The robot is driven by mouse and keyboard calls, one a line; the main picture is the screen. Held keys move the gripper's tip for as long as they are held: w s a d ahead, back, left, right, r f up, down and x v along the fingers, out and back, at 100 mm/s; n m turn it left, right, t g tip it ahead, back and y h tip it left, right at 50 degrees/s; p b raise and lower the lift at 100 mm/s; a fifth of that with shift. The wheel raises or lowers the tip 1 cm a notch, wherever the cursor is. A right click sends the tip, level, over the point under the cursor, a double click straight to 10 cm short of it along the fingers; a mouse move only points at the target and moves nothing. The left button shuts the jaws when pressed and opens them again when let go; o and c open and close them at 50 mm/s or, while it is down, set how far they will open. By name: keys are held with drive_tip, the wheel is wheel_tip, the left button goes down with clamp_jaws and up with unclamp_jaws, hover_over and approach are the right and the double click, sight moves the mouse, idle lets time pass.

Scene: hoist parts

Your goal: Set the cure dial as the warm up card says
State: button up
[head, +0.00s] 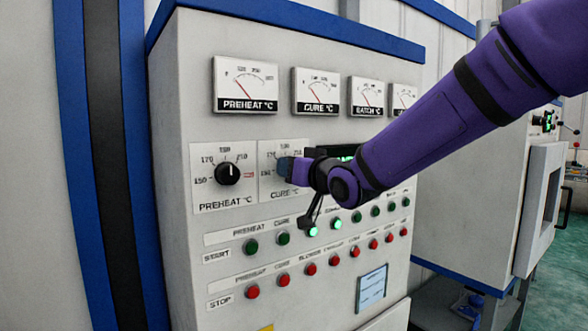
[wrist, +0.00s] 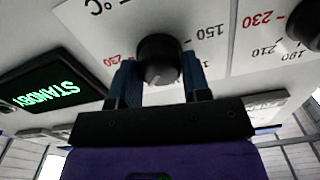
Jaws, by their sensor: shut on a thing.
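The cure dial is a black knob (wrist: 158,60) on a white plate (head: 268,188) marked CURE °C. In the wrist view its scale shows 150 to the right and a red 230 to the left, partly behind a finger. My gripper (wrist: 160,80) is shut on this knob, one blue finger on each side. In the head view my gripper (head: 290,168) covers the knob. I cannot read where its pointer stands. A pale blue card (head: 372,288) is on the panel's lower right; its text is too small to read, and I cannot tell if it is the warm up card.
The preheat dial (head: 228,173) is just left of the cure dial. Several gauges (head: 318,92) run above. Green start buttons (head: 251,247) and red stop buttons (head: 252,292) lie below. A lit STANDBY display (wrist: 50,90) is beside the cure dial.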

drive_tip(key=o, duration=0.9)
drive_tip(key=shift+s, duration=0.1)
drive_tip(key=v, duration=1)
drive_tip(key=shift+s+d, duration=0.25)
drive_tip(key=shift+d, duration=0.05)
drive_tip(key=s+d+f+m+g+h, duration=0.1)
drive_tip(key=s+d+f+m+h, duration=0.1)
drive_tip(key=s+d+h, duration=0.35)
drive_tip(key=s+d+f+m+g+h, duration=0.1)
drive_tip(key=s+d+f+g+h, duration=0.15)
drive_tip(key=d, duration=0.65)
drive_tip(key=s+d+f+g, duration=0.2)
drive_tip(key=s, duration=0.3)
drive_tip(key=s+d+f+m+g+h, duration=0.1)
drive_tip(key=s+d+g, duration=0.1)
drive_tip(key=s, duration=0.4)
drive_tip(key=s+d+f+m+g+h, duration=0.1)
drive_tip(key=s+d+f+g, duration=0.1)
drive_tip(key=s+d, duration=0.2)
drive_tip(key=shift+s+d+f, duration=0.1)
drive_tip(key=shift+s+f, duration=0.05)
drive_tip(key=shift+s, duration=0.4)
drive_tip(key=shift+s+d+f, duration=0.1)
drive_tip(key=shift+s+f, duration=0.05)
drive_tip(key=shift+s, duration=0.45)
